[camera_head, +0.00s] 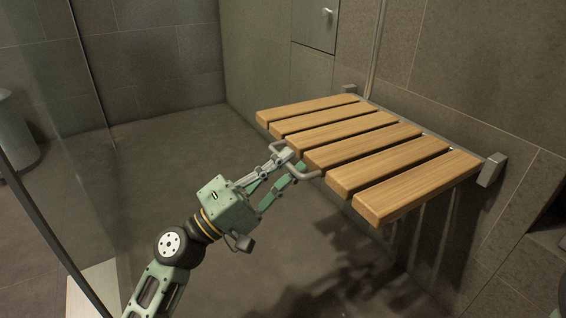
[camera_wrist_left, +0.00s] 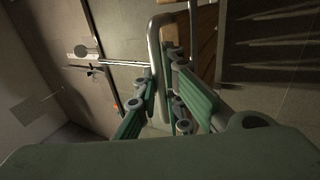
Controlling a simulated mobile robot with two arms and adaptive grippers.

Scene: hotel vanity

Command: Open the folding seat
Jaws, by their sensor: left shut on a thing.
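The folding seat (camera_head: 350,138) is a row of several wooden slats hinged to the tiled wall. In the head view it stands out from the wall and looks about level. A grey metal handle (camera_head: 308,174) sticks out from its front edge; it also shows as a bent bar in the left wrist view (camera_wrist_left: 154,45). My left gripper (camera_head: 284,163) is at the front edge of the seat, with its green fingers shut on the handle bar. In the left wrist view, the bar passes between the fingers. My right gripper is in neither view.
A wall bracket (camera_head: 491,170) holds the seat at the right. A glass panel (camera_head: 75,130) with a dark frame stands at the left. A metal wall panel (camera_head: 316,22) is behind the seat. The floor (camera_head: 170,150) between glass and seat is clear.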

